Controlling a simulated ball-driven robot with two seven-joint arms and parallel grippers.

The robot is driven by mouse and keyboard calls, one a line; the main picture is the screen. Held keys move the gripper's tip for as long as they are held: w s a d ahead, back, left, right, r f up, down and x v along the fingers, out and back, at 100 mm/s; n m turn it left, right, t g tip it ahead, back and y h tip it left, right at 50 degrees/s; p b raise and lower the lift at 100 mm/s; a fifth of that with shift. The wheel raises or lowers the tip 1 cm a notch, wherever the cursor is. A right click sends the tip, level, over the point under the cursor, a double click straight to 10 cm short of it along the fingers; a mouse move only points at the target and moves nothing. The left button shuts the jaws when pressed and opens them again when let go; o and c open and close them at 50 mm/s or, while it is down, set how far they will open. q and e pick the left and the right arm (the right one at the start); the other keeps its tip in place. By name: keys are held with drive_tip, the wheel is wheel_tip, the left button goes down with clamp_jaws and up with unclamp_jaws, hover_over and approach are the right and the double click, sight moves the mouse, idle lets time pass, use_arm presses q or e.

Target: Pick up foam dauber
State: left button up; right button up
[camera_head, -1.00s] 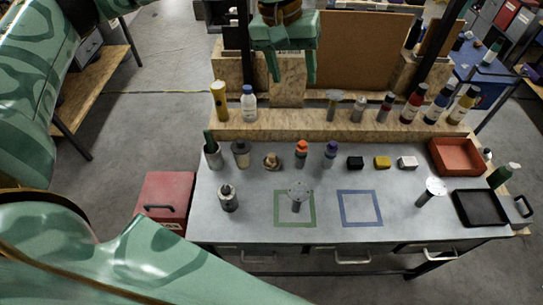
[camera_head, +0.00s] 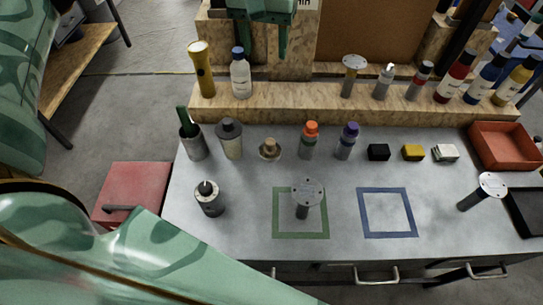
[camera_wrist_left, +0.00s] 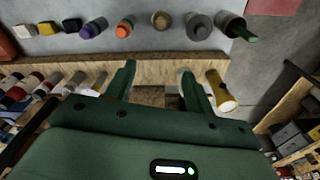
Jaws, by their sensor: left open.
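Which item is the foam dauber I cannot tell for certain. A small tan knob on a round base (camera_head: 269,149) stands in the back row on the grey bench and shows in the wrist view (camera_wrist_left: 161,20). Tools with a pale speckled disc on a dark handle also stand here: one in the green square (camera_head: 307,193), one at the right (camera_head: 490,186), one on the shelf (camera_head: 355,63). My right gripper is out of view.
Bottles with orange (camera_head: 310,140) and purple (camera_head: 348,141) caps flank the knob's right. A yellow flashlight (camera_head: 203,70) and white bottle (camera_head: 240,75) stand on the shelf (camera_head: 300,101). A red tray (camera_head: 505,145) is at right. The blue square (camera_head: 388,212) is empty.

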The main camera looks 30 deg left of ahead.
use_arm(q)
drive_tip(key=g+b, duration=0.1)
drive_tip(key=b, duration=1)
hover_over(270, 142)
wheel_tip(270, 142, down, 18)
wheel_tip(270, 142, down, 11)
drive_tip(key=b, duration=0.3)
drive_tip(key=shift+r+b, duration=0.15)
drive_tip(key=shift+b, duration=0.2)
wheel_tip(270, 142, down, 6)
drive_tip(key=shift+w+r+b, duration=0.1)
drive_tip(key=shift+r+b, duration=0.1)
drive_tip(key=shift+b, duration=1.05)
drive_tip(key=shift+r, duration=0.1)
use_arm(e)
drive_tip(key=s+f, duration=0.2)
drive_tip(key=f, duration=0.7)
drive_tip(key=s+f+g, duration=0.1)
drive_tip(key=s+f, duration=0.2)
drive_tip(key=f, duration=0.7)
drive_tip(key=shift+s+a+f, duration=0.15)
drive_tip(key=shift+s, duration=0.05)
use_arm(q)
drive_tip(key=c, duration=0.9)
